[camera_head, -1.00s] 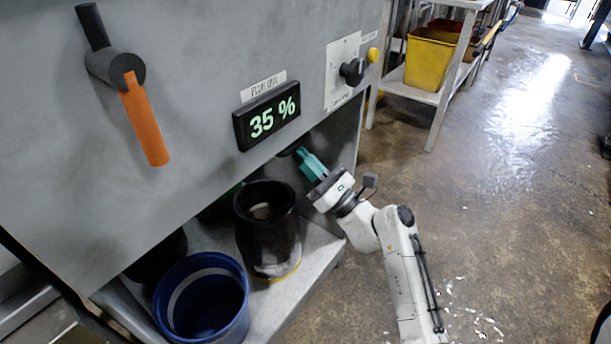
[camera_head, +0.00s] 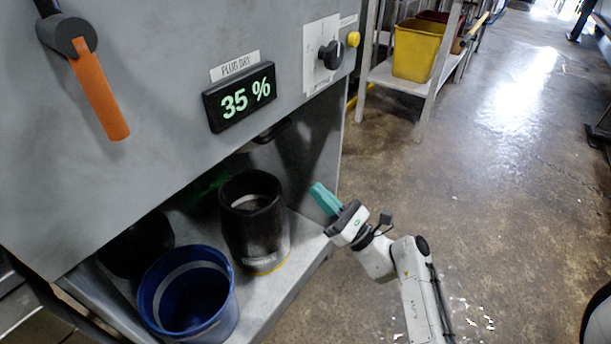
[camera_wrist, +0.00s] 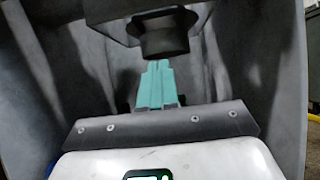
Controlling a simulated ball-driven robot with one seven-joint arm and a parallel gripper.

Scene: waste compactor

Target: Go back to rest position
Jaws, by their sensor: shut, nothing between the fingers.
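My gripper (camera_head: 322,196) has teal fingers and is in front of the compactor's lower opening, to the right of the black bin. The fingers are closed together and empty. In the wrist view my gripper (camera_wrist: 160,66) points into the grey recess, below a dark round outlet (camera_wrist: 163,38). The compactor (camera_head: 150,110) has a grey front with an orange-handled lever (camera_head: 98,95), a display (camera_head: 240,97) reading 35 %, and a black knob (camera_head: 330,54) beside a yellow button.
A black bin (camera_head: 255,225) and a blue bucket (camera_head: 222,320) stand on the compactor's lower shelf (camera_head: 300,262). A rack (camera_head: 400,82) with a yellow bin (camera_head: 416,52) stands behind on the right. The floor (camera_head: 500,190) to the right is mostly open.

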